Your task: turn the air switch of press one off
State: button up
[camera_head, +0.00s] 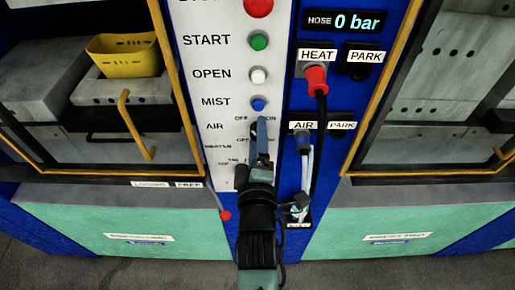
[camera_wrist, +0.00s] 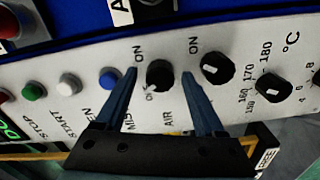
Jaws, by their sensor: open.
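The air switch (camera_wrist: 159,75) is a round black knob on the white control panel (camera_wrist: 100,98), with AIR below it and ON and OFF marks beside it. In the wrist view my gripper (camera_wrist: 159,73) is open, with one blue finger on each side of the knob. In the head view my gripper (camera_head: 260,122) is in front of the panel at the AIR row and hides the switch. The left press (camera_head: 75,222) carries a label that seems to read PRESS ONE.
The blue button (camera_wrist: 110,78) sits close left of the fingers and the heater knob (camera_wrist: 217,68) close right. A temperature dial (camera_wrist: 273,88) is farther right. In the head view, a red plug (camera_head: 316,78) with a black hose and an air connector (camera_head: 303,140) are right of the panel.

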jog(key=s+b, duration=0.4)
jog(key=s, duration=0.9)
jog(key=shift+w, duration=0.1)
jog(key=w+r+m+t, duration=0.25)
jog(key=r+m, duration=0.35)
jog(key=r, duration=0.9)
jog(key=w+r+m+t, duration=0.1)
jog(key=r+m+t, duration=0.35)
jog(key=r, duration=1.15)
jog(key=s+r+m+t, duration=0.2)
jog(key=s+r+m, duration=0.2)
jog(key=r, duration=0.7)
jog(key=shift+s+r+m+b, duration=0.25)
jog(key=shift+s+m+b, duration=0.15)
jog(key=shift+s, duration=0.3)
